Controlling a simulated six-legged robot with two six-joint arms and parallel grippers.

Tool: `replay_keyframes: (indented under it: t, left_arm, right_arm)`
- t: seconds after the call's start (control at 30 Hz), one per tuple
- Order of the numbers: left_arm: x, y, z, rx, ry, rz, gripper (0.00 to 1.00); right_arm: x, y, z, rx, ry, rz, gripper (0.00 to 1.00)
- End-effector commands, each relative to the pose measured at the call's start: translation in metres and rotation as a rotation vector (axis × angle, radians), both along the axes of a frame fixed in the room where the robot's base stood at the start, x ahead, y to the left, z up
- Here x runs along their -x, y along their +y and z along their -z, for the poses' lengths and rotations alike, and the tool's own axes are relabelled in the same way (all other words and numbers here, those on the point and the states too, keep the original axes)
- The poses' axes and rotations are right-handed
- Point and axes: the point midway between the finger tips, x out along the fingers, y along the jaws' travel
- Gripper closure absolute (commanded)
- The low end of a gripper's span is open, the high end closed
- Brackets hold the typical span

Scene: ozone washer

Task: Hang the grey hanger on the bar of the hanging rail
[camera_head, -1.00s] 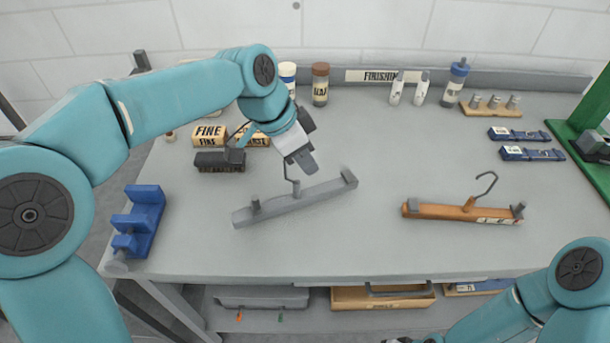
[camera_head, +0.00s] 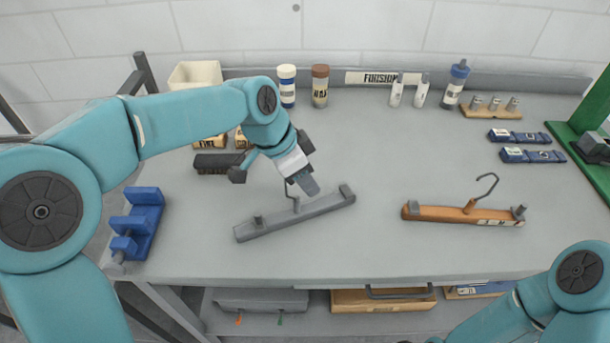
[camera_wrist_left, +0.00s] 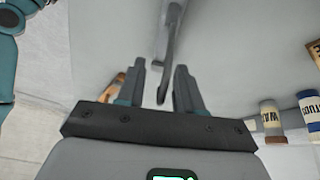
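The grey hanger (camera_head: 297,216) lies on the grey table, slightly tilted in the picture, with its hook rising near the middle. My left gripper (camera_head: 305,183) is at the hook, above the bar. In the left wrist view the two fingers of my left gripper (camera_wrist_left: 160,80) stand apart, and a thin grey part of the hanger (camera_wrist_left: 164,70) shows in the gap between them. I cannot tell whether a finger touches it. My right arm enters at the lower right; its gripper is not in view. I cannot identify the hanging rail for certain.
An orange hanger (camera_head: 462,214) lies to the right. A blue stepped block (camera_head: 140,226) is at the front left. A dark brush-like block (camera_head: 216,164), bottles (camera_head: 320,86) and a green stand (camera_head: 588,140) stand around. A dark frame (camera_head: 143,72) is at the left back.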

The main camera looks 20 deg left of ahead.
Motion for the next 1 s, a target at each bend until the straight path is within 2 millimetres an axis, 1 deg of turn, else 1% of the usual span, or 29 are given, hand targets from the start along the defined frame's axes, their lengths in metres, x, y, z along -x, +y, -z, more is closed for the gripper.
replay_keyframes:
  t: [0.07,0.13,0.17,0.23,0.5,0.63,0.8,1.0]
  left_arm:
    - [0.0,0.0,-0.001,0.0,0.0,0.0,0.65]
    - [0.0,0.0,-0.007,0.0,0.0,0.0,0.65]
    - [0.0,0.001,-0.008,0.0,-0.003,-0.001,0.65]
    - [0.002,0.005,-0.018,0.001,-0.005,-0.001,0.65]
    - [0.015,0.027,-0.076,0.001,-0.005,-0.002,0.65]
    - [0.02,0.036,-0.098,0.001,-0.003,-0.001,0.65]
    - [0.023,0.041,-0.112,0.001,-0.002,-0.001,0.65]
    - [0.024,0.042,-0.114,0.0,0.0,0.0,0.65]
  right_arm:
    - [0.0,0.0,-0.001,0.0,0.0,0.0,1.0]
    - [0.0,0.0,-0.006,0.0,0.0,0.0,1.0]
    - [0.0,0.0,-0.004,0.0,0.0,0.0,1.0]
    - [0.0,0.0,-0.003,0.0,0.0,0.0,1.0]
    - [0.0,0.0,-0.006,0.0,0.0,0.0,1.0]
    - [0.0,0.0,-0.008,0.0,0.0,0.0,1.0]
    - [0.0,0.0,-0.009,0.0,0.0,0.0,1.0]
    - [0.0,0.0,-0.009,0.0,0.0,0.0,1.0]
